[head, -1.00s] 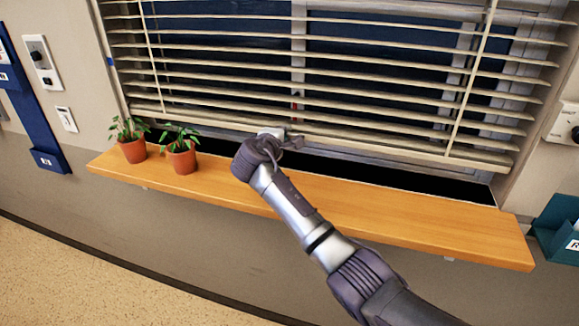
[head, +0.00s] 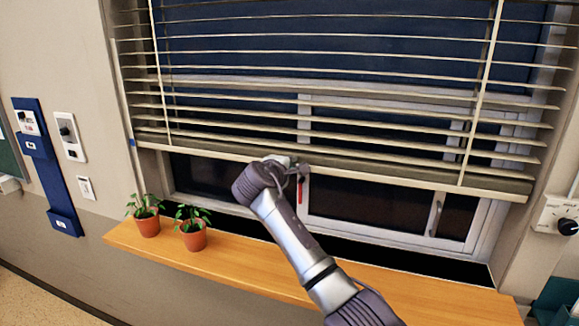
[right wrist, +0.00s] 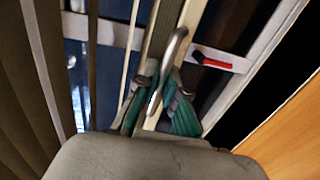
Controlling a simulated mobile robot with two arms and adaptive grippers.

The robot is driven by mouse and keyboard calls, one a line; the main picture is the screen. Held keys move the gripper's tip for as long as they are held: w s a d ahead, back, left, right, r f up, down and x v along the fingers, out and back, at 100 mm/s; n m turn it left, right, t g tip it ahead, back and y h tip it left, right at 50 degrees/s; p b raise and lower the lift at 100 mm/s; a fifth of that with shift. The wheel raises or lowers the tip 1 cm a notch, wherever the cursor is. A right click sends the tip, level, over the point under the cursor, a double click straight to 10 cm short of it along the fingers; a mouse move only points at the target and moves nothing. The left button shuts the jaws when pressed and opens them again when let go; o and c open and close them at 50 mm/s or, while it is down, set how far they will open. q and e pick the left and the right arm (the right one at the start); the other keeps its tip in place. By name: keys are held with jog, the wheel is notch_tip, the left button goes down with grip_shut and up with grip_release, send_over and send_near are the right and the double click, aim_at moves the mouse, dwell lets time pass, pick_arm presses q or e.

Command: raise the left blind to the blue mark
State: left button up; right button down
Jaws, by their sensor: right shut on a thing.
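The cream slatted blind (head: 330,118) hangs partly lowered over the window. Its bottom rail (head: 400,180) is well above the sill, with bare glass below it. The small blue mark (head: 132,142) is on the left side of the window frame, about level with the rail's left end. My right gripper (head: 298,170) is at the rail, left of its middle. In the right wrist view its teal-padded fingers (right wrist: 160,105) are shut on the metal handle (right wrist: 168,70) of the rail; the exact contact is partly hidden. My left gripper is not in view.
Two potted plants (head: 147,222) (head: 193,235) stand at the left of the wooden sill (head: 250,262). A red window handle (head: 300,190) is just behind my gripper. Wall switches (head: 70,135) are at left, a control box (head: 557,215) at right.

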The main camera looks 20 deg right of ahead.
jog(key=c, duration=1.2)
grip_release()
jog(key=shift+c, duration=0.2)
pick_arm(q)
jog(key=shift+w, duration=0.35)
pick_arm(e)
jog(key=shift+a, duration=0.1)
jog(key=v, duration=1.2)
